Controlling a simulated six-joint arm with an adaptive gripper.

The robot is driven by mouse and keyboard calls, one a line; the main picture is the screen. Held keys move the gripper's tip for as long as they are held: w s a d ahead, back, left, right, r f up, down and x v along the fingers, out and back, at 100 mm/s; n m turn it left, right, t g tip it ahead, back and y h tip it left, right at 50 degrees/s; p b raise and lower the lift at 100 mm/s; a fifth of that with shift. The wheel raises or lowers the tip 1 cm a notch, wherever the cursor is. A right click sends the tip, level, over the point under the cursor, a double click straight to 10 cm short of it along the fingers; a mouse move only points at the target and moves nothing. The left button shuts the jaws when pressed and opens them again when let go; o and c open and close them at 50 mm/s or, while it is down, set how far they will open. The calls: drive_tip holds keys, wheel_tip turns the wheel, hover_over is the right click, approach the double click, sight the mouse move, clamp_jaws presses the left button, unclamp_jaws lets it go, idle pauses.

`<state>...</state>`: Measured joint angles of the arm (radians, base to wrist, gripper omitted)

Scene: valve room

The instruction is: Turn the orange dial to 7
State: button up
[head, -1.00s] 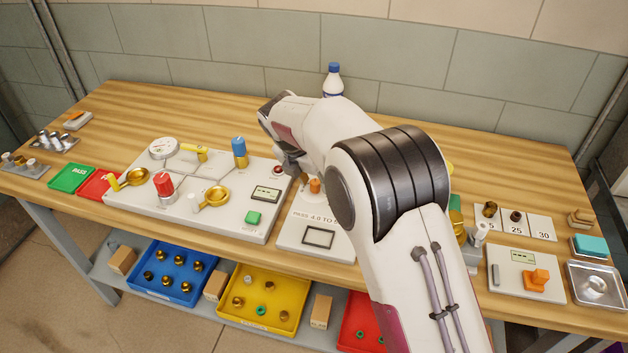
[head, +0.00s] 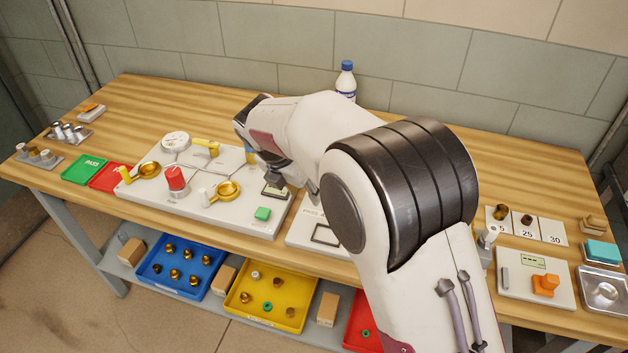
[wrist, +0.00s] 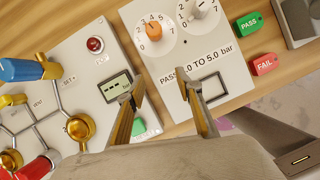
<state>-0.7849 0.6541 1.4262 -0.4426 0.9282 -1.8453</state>
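The orange dial (wrist: 153,32) sits on a white panel (wrist: 176,72) at the top of the wrist view, with a printed number scale around it. Its exact setting is too small to read. A grey knob (wrist: 200,6) with its own scale is beside it. My gripper (wrist: 163,98) is open and empty, its fingers apart over the lower part of the panel, short of the dial. In the head view my arm hides the dial; the panel's framed window (head: 325,235) shows near my gripper (head: 300,185).
The valve board (head: 215,218) with a red knob (head: 175,180), brass cups and a display stands left of the panel. In the wrist view a red button (wrist: 95,44) and blue handle (wrist: 20,70) are close. A bottle (head: 346,80) stands at the back.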

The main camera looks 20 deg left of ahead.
drive_tip(key=shift+s+a, duration=0.25)
drive_tip(key=shift+s, duration=0.45)
drive_tip(key=shift+s+a, duration=0.25)
drive_tip(key=shift+s, duration=0.5)
drive_tip(key=shift+s+a, duration=0.25)
drive_tip(key=shift+s, duration=0.45)
